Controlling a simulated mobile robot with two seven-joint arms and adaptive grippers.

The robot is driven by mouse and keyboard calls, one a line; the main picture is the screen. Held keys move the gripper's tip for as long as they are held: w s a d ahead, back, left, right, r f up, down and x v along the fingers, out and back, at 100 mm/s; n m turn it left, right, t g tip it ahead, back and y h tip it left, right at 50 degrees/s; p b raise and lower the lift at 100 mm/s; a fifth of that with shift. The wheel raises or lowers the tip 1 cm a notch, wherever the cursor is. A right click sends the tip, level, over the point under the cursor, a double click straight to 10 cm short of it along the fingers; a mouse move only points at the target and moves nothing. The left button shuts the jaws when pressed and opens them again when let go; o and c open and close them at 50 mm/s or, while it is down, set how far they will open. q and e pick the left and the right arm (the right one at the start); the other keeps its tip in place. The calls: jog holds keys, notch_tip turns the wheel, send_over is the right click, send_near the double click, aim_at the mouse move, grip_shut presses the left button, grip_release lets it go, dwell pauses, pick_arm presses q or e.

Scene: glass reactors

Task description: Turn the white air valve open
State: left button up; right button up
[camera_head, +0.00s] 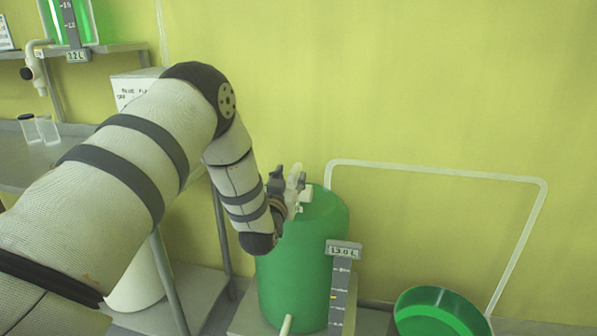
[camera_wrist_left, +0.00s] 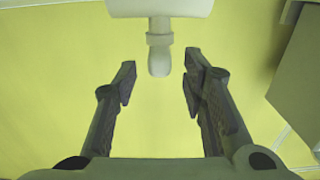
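The white air valve (camera_head: 299,186) is at the top left of the green tank (camera_head: 310,265), partly hidden by my left gripper (camera_head: 284,186). In the left wrist view a white fitting (camera_wrist_left: 160,10), which looks like the valve, spans the top edge, with a short rounded stub hanging from it. My left gripper (camera_wrist_left: 160,80) is open there, its two dark fingers wide apart. The stub's tip lies between the fingertips in the picture, with a visible gap on both sides. I cannot tell the valve's turned position. My right gripper is not in view.
A white pipe (camera_head: 440,171) runs from the tank along the yellow wall. A level gauge (camera_head: 342,285) stands on the tank's front. A green dish (camera_head: 438,312) is at lower right. A grey bench (camera_head: 80,160) with glass vials (camera_head: 47,130) is at left.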

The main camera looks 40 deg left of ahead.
aim_at(294, 169)
pick_arm(q)
jog(key=x, duration=0.4)
jog(key=shift+w+a+f+b, duration=0.2)
jog(key=shift+w+b, duration=0.15)
jog(key=shift+w+a+r, duration=0.1)
jog(key=shift+w+a, duration=0.05)
jog(key=shift+w, duration=0.1)
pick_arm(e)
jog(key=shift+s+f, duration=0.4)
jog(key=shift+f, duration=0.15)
pick_arm(q)
jog(key=shift+c, duration=0.3)
